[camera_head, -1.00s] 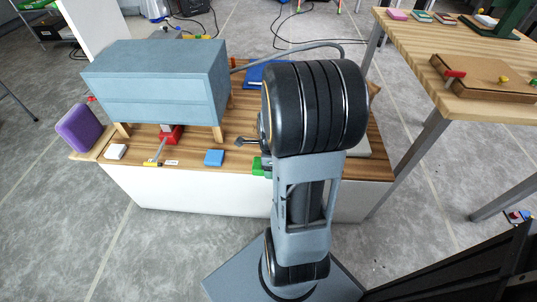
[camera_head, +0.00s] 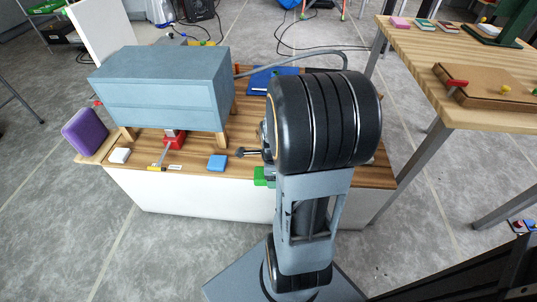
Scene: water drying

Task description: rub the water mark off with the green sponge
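A green block (camera_head: 260,176), which looks like the green sponge, shows at the front edge of the low wooden table, partly hidden behind my arm. I cannot tell what it rests on. My gripper (camera_head: 241,152) shows only as small dark tips pointing left from behind my arm, above and left of the green block. A blue pad (camera_head: 217,162) lies just left of the tips. Whether the gripper is open or shut is too small to tell. I cannot make out a water mark; my arm hides part of the tabletop.
A grey-blue box on wooden legs (camera_head: 165,88) covers the table's left half. A red-based item (camera_head: 173,138), a white block (camera_head: 120,155) and a purple block (camera_head: 85,131) are near it. A blue item (camera_head: 262,80) lies behind. A higher wooden table (camera_head: 455,55) stands right.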

